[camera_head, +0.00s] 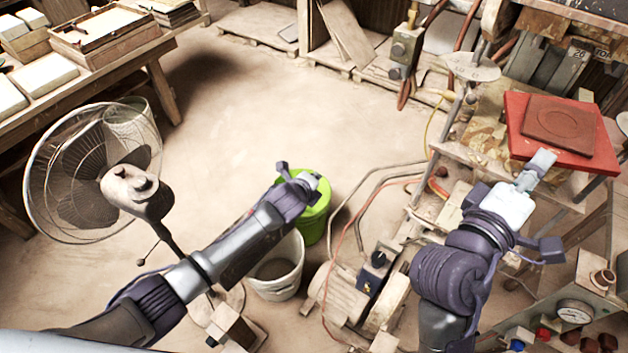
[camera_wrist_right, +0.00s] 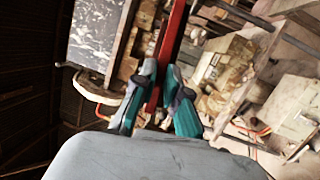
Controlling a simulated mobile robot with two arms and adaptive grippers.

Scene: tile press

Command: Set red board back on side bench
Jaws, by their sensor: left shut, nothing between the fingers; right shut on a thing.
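The red board (camera_head: 512,118) is at the upper right of the head view, with a brown square tile (camera_head: 556,124) lying on it. The tile has a round pressed mark. My right gripper (camera_head: 538,166) is shut on the near edge of the board. The wrist view shows the board edge-on as a red strip (camera_wrist_right: 172,52) between the fingers of my right gripper (camera_wrist_right: 156,100). The board is beside the press stand; whether it touches anything below is hidden. My left gripper (camera_head: 298,180) is shut and empty, above the green bucket (camera_head: 314,222).
A wooden bench (camera_head: 92,84) with trays and pale tiles stands at the upper left. A standing fan (camera_head: 92,172) and a white bucket (camera_head: 277,270) are on the floor at left and centre. Hoses and a motor (camera_head: 342,292) lie near my right arm. The middle floor is clear.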

